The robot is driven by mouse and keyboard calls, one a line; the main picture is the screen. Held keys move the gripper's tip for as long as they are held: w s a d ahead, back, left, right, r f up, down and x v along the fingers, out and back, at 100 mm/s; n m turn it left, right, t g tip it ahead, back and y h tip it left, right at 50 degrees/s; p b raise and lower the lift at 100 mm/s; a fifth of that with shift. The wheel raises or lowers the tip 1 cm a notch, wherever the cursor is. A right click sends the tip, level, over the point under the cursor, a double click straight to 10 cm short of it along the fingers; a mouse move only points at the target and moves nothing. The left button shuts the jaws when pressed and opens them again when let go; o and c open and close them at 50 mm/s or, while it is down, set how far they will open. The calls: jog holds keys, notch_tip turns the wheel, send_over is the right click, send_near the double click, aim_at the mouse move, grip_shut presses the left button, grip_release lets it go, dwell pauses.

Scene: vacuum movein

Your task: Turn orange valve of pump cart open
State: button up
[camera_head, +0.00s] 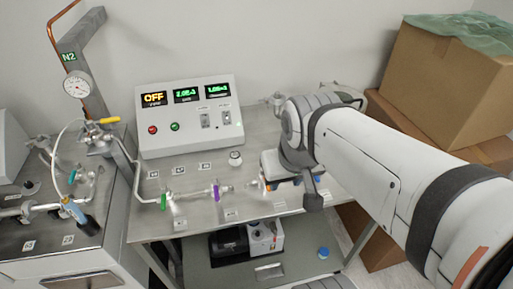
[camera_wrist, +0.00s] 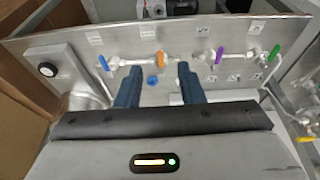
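The orange valve handle (camera_wrist: 159,60) shows in the wrist view on a metal pipe along the pump cart (camera_wrist: 125,41). It stands roughly crosswise to the pipe. In the head view only a small bit of orange (camera_head: 268,187) shows beside my gripper. My gripper (camera_wrist: 160,67) is open, with its two dark blue fingers apart and nothing held. In the wrist view the orange handle appears in the gap between the fingertips; whether the fingers reach to its depth I cannot tell. In the head view my arm and gripper body hide much of this area.
A blue handle (camera_wrist: 104,63) and a purple handle (camera_wrist: 220,56) flank the orange one; a green handle (camera_wrist: 274,52) is farther right. The control box (camera_head: 190,115) stands behind the pipe. Cardboard boxes (camera_head: 445,85) stand at right. A bench with a gauge (camera_head: 77,85) is at left.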

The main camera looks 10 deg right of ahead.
jog(key=w+d+f+g+y+p, duration=0.25)
jog(key=w+f, duration=0.75)
jog(key=w, duration=0.5)
jog(key=shift+g, duration=0.45)
jog(key=x, duration=0.7)
jog(key=shift+s, duration=0.2)
jog(key=shift+c, duration=0.5)
grip_shut()
jog(key=shift+a, duration=0.15)
